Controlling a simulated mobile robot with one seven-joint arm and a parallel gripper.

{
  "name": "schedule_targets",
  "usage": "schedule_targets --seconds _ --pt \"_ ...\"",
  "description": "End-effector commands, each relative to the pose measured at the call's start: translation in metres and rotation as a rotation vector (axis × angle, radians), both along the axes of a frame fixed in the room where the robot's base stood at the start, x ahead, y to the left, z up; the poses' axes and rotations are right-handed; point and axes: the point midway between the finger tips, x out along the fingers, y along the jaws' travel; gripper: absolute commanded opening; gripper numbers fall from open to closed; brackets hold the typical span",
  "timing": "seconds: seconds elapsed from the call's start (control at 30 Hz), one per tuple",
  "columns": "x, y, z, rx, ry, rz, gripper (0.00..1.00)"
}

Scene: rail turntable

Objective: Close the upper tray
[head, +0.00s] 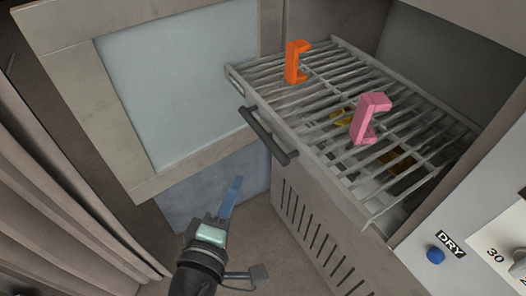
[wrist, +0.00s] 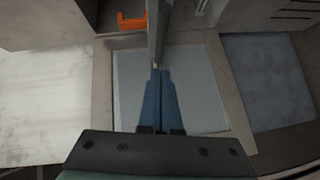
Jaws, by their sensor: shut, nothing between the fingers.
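The upper tray (head: 345,169) is a grey wire rack, slid out of its cabinet in the head view. Its dark bar handle (head: 267,137) is on the front face. An orange bracket-shaped piece (head: 291,66) and a pink one (head: 363,125) stand on the rack. My gripper (head: 238,180) has blue fingers that are shut and empty, below and left of the handle in the head view. In the wrist view the shut fingertips (wrist: 161,72) meet the lower end of a grey edge in the picture; I cannot tell if they touch. The orange piece (wrist: 132,24) also shows there.
An open door with a pale panel (head: 180,85) stands left of the tray. A slotted front (head: 312,230) lies below the tray. A control panel (head: 470,262) with a blue button and "DRY" label is at lower right. Yellow things show under the rack.

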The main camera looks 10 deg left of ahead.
Motion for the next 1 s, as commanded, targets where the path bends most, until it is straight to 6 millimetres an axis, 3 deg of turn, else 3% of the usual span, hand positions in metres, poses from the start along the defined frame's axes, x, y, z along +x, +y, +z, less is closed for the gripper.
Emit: schedule_targets --seconds 0.2,0.37,0.6,1.0 --pt "0.047 -0.008 -0.003 0.001 -0.002 -0.003 0.0" --pt "0.075 -0.014 -0.007 0.002 0.0 -0.003 0.0" --pt "0.09 -0.039 -0.014 0.001 0.0 -0.003 0.0" --pt "0.093 -0.043 -0.017 0.003 -0.001 -0.001 0.0"
